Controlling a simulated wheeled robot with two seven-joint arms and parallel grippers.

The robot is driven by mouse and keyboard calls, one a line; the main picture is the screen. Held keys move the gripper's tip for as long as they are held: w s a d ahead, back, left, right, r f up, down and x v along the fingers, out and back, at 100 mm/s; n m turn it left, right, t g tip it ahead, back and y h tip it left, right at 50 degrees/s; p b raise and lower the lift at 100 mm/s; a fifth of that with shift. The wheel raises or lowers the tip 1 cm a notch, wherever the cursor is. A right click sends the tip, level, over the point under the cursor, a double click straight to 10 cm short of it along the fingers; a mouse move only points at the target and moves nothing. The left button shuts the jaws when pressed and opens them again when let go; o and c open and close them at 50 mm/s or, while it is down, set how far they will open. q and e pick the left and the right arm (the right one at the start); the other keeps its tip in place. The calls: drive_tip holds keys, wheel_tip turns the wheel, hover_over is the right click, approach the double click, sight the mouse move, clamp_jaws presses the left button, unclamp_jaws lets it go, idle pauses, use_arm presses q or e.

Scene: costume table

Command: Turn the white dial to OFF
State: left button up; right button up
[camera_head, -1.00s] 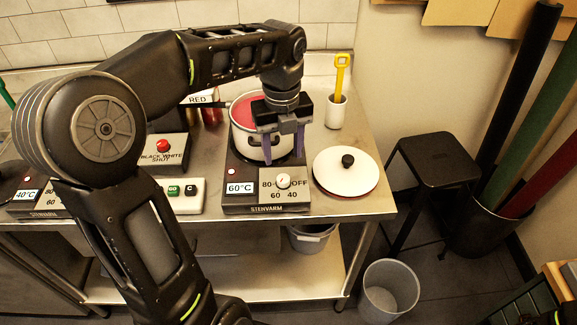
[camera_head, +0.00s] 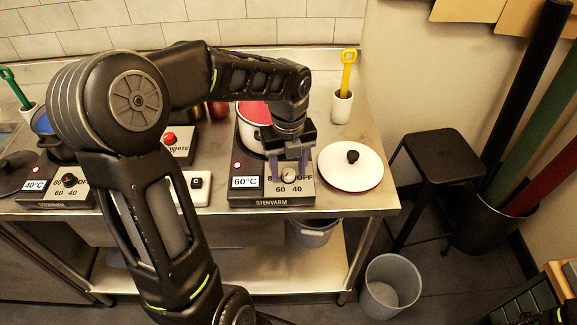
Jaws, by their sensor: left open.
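The white dial (camera_head: 288,175) is on the front panel of the right hot plate (camera_head: 247,199), among the markings 60, 40 and OFF. The plate's label reads 60°C. My left gripper (camera_head: 290,170) points down over the dial with its purple fingers open, one on each side of it. I cannot tell whether the fingers touch the dial. The mark the dial points to is too small to tell. My right gripper is not in view.
A pot with red contents (camera_head: 253,114) stands on the hot plate behind my gripper. A white lid with a black knob (camera_head: 350,176) lies to the right. A white cup with a yellow tool (camera_head: 341,107) stands behind it.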

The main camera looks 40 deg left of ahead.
use_arm(q)
drive_tip(key=shift+c, duration=0.2)
clamp_jaws()
idle(0.3)
